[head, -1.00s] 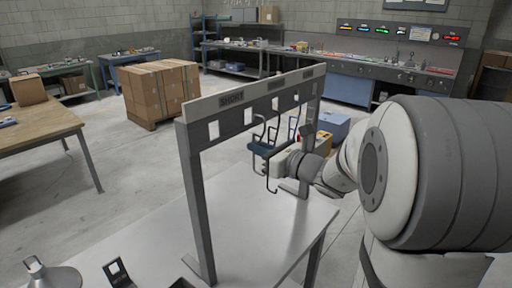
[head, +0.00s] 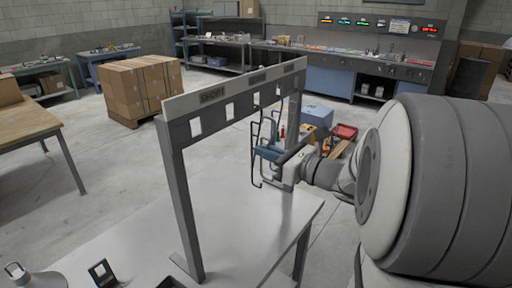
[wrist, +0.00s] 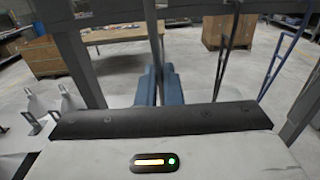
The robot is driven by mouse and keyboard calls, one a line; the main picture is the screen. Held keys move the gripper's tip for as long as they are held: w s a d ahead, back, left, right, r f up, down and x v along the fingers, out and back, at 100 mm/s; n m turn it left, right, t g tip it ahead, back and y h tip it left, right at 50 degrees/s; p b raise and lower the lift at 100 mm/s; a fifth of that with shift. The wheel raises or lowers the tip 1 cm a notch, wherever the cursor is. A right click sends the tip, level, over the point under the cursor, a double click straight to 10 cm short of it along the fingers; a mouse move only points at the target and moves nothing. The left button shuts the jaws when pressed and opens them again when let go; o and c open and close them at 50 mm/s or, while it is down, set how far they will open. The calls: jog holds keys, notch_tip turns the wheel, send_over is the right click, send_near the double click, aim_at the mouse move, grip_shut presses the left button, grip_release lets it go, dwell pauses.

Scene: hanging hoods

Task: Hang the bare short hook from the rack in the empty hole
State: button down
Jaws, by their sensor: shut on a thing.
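The grey rack (head: 182,200) stands on a pale table, its top beam pierced by several square holes below a strip reading SHORT at the near end. The near holes look empty in the head view. My gripper (head: 268,153), with blue fingers, is beside the beam's far half, below its holes. It is shut on a thin dark wire hook (head: 252,165), which hangs upright and apart from the near holes. In the wrist view my fingers (wrist: 159,88) close around a thin grey upright. Whether the hook touches the beam is unclear.
More dark wire shows near the rack's far post (head: 293,130). Cartons (head: 140,88) and a wooden table (head: 25,135) stand beyond.

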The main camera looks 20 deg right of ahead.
jog(key=shift+v, duration=1.1)
jog(key=w+a+f+n+g+y, duration=0.1)
jog(key=w+f, duration=0.3)
jog(key=f, duration=0.4)
jog(key=w+f+n+g+y, duration=0.1)
jog(key=w+f, duration=0.3)
jog(key=f, duration=0.4)
jog(key=a+f+m+t+h, duration=0.1)
jog(key=a+f+h, duration=0.1)
jog(key=f, duration=0.7)
jog(key=a+f+m+t+h, duration=0.2)
jog(key=a+f, duration=0.1)
jog(key=f, duration=0.6)
jog(key=shift+w+f+m, duration=0.25)
jog(key=shift+w+m, duration=0.05)
jog(key=shift+w, duration=0.15)
